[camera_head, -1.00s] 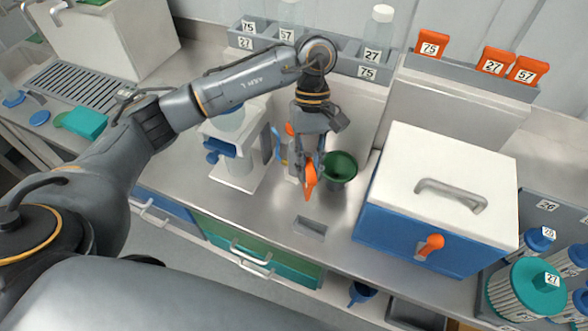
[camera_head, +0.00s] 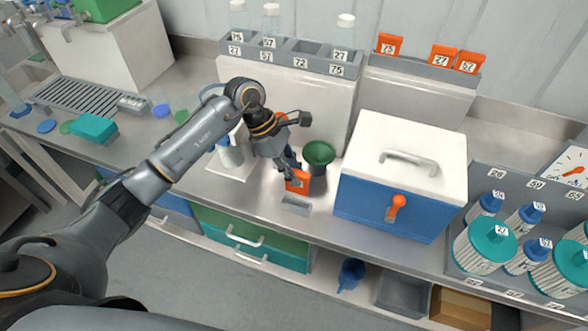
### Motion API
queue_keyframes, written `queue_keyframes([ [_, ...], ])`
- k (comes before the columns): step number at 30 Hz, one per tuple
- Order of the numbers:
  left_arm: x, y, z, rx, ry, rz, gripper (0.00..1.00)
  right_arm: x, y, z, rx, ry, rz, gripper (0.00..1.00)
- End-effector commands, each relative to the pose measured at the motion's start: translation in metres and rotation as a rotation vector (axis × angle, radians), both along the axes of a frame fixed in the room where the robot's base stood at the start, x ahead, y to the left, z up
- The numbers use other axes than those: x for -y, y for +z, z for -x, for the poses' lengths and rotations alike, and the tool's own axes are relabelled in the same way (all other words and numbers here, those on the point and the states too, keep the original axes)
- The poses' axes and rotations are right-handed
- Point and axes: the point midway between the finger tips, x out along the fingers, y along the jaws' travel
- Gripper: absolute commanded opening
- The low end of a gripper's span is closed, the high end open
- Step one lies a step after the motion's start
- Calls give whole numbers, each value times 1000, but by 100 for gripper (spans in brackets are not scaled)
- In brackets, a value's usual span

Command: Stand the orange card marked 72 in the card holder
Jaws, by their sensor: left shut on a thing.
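An orange card (camera_head: 298,183) is held in my left gripper (camera_head: 290,171), low over the steel bench. The gripper is shut on it, and the fingers hide part of the card. I cannot read a number on it. A small grey slotted block (camera_head: 297,206), which looks like the card holder, sits on the bench near the front edge. The card's lower edge is just behind and above this block in the picture. I cannot tell whether they touch. My right gripper is not in view.
A dark green cup (camera_head: 319,155) stands right beside the card. A blue and white box (camera_head: 399,180) with an orange knob is to the right. A grey rack (camera_head: 425,69) with orange cards marked 75, 27 and 57 is at the back. Bench left of the block is clear.

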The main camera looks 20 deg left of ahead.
Motion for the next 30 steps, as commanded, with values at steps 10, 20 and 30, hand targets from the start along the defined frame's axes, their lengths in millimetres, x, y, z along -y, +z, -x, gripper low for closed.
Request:
queue_keyframes([
  [10, 1, -23, 0, 0, -1, 1, 0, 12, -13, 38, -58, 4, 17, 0],
  [20, 0, -42, 0, 0, -2, 1, 0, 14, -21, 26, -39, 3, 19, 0],
  [30, 1, -63, 1, 0, -4, 1, 0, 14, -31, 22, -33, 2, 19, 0],
])
